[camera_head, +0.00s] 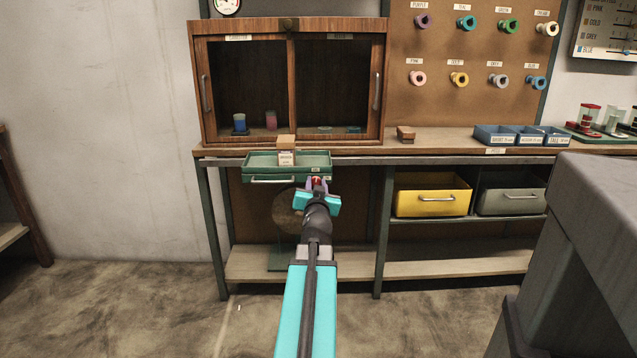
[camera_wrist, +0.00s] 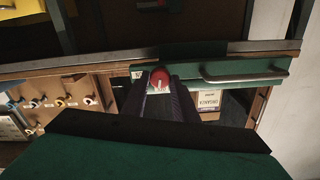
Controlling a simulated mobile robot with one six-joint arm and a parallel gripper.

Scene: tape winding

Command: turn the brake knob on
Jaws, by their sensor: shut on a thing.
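A round red knob (camera_wrist: 160,77) with a pale pointer mark sits by a small white label at one end of the green drawer front (camera_wrist: 215,72). I take it for the brake knob. My gripper (camera_wrist: 161,84) is shut on it, one dark finger on each side. In the head view my gripper (camera_head: 316,182) reaches the right end of the green drawer (camera_head: 262,172), and a bit of the red knob shows between the fingers. The knob's setting is too small to read.
The drawer's handle (camera_head: 273,181) is beside my gripper, to its left. The wooden cabinet (camera_head: 290,28) stands above on the bench. A yellow bin (camera_head: 432,205) and a grey bin (camera_head: 510,203) sit under the bench at the right. A grey block (camera_head: 590,250) stands at the front right.

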